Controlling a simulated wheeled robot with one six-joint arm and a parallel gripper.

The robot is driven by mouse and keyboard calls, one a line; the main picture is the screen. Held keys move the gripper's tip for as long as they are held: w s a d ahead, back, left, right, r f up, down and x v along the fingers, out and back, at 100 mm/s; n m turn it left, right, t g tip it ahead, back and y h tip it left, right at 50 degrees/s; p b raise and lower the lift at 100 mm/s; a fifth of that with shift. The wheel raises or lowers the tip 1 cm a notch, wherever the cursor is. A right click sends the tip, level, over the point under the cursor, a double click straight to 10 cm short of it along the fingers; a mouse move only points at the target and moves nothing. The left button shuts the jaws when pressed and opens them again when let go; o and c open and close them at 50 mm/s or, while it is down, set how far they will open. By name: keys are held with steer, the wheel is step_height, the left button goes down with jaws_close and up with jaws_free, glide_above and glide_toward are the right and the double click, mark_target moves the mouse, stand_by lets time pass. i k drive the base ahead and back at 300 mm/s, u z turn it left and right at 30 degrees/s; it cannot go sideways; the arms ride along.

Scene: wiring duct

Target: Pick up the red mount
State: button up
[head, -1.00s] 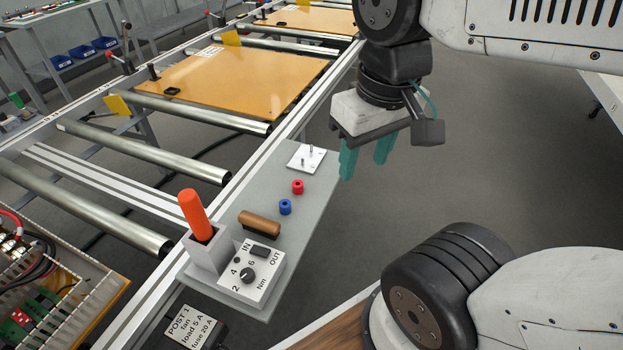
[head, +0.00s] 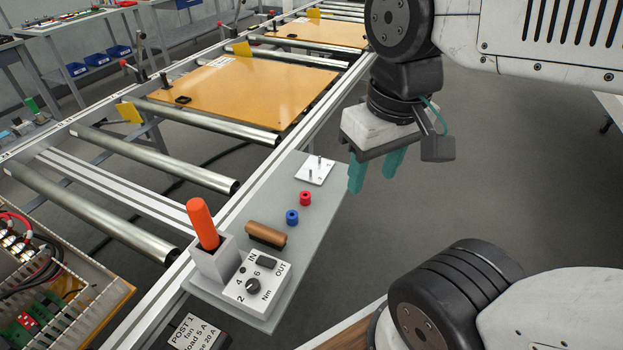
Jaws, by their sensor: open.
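The red mount (head: 305,198) is a small red cylinder with a dark hole on top. It stands on the grey side shelf (head: 328,232), just behind a similar blue mount (head: 292,217) and in front of a white plate with pins (head: 316,171). My gripper (head: 376,176) hangs to the right of the red mount in the picture, with its two teal fingers pointing down. The fingers are apart with nothing between them. The gripper appears above and beyond the shelf's right edge, not touching the mount.
A brown cylinder (head: 266,235), an orange-handled tool in a grey holder (head: 204,228) and a torque box with a knob (head: 256,284) share the shelf. The roller conveyor (head: 165,164) carries an orange board (head: 245,98). Open floor lies right of the shelf.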

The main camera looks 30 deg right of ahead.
mark_target(305, 196)
steer(key=k, duration=1.25)
steer(key=z, duration=0.8)
steer(key=i, duration=0.5)
steer(key=z, duration=0.65)
steer(key=i, duration=0.7)
steer(key=u, duration=0.85)
steer(key=i, duration=0.6)
steer(key=u, duration=0.65)
